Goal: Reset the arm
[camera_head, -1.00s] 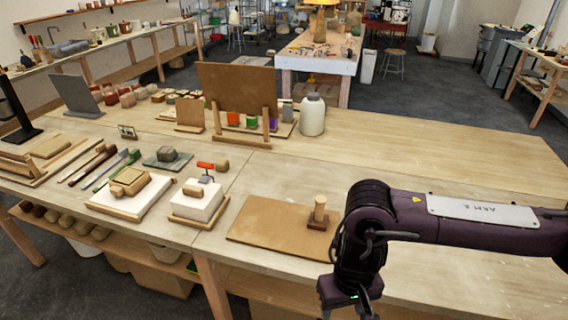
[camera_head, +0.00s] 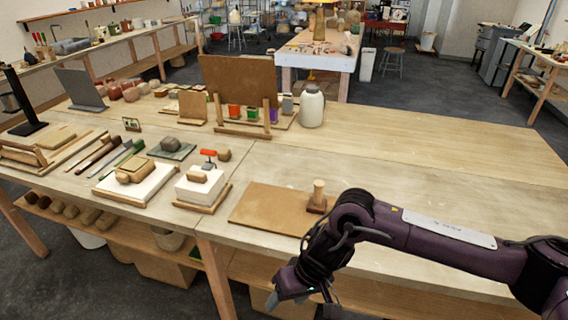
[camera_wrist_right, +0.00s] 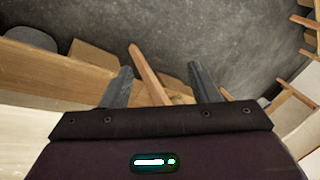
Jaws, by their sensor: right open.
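My right arm (camera_head: 420,232) comes in from the right over the table's front edge. Its right gripper (camera_head: 300,303) hangs low in front of that edge, at the bottom of the head view. In the right wrist view the two grey fingers (camera_wrist_right: 168,85) stand wide apart with nothing between them. Beyond them are the floor and a wooden table leg (camera_wrist_right: 148,72). My left gripper is not in view.
The wooden table (camera_head: 400,150) has clear room at the right. A brown board (camera_head: 265,208) with a wooden peg block (camera_head: 317,198) lies near the front edge, close to my arm. White blocks (camera_head: 200,186), tools and a white jar (camera_head: 312,106) stand farther left and back. Boxes (camera_wrist_right: 90,57) sit below.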

